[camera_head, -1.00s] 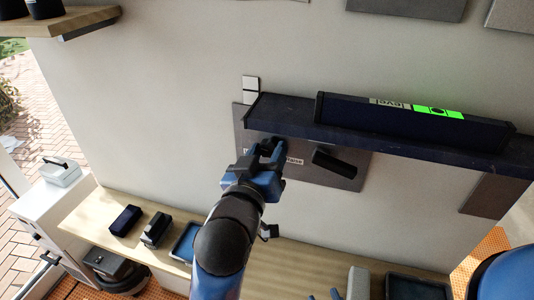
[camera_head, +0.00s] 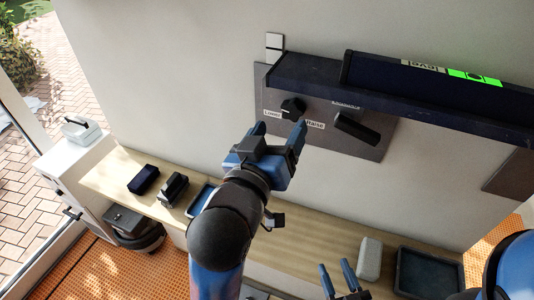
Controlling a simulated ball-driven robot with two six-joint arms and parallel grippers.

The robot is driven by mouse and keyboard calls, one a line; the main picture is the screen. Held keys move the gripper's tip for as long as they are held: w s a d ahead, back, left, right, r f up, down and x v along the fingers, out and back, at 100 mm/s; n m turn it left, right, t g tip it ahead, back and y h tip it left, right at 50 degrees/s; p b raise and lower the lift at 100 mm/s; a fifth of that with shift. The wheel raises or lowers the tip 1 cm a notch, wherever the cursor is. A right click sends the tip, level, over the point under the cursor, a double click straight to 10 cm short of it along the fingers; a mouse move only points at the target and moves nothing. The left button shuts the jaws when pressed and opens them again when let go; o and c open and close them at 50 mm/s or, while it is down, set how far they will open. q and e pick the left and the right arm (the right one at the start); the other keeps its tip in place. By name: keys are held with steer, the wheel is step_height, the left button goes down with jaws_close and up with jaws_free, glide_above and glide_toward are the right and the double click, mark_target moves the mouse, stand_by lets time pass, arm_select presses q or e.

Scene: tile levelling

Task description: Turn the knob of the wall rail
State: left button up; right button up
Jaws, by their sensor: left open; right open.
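The wall rail (camera_head: 420,112) is a long dark blue ledge on the wall. Below it a grey panel (camera_head: 345,144) carries a dark round knob (camera_head: 293,107) between the labels "Lower" and "Raise". A dark bar-shaped handle (camera_head: 356,129) sticks out to the right of the knob. My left gripper (camera_head: 279,134) is open and empty, just below and in front of the knob, apart from it in the picture. My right gripper (camera_head: 338,272) is open and empty at the bottom, in front of the bench.
A dark level with a lit green display (camera_head: 470,77) stands on the rail. The wooden bench (camera_head: 310,237) below holds several dark blocks, a blue tray, a light grey block (camera_head: 368,258) and a dark tray (camera_head: 428,272). A white cabinet (camera_head: 75,165) stands at left.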

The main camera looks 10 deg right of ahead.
arm_select(q)
steer(key=shift+p+v, duration=2.6)
steer(key=shift+p, duration=2.55)
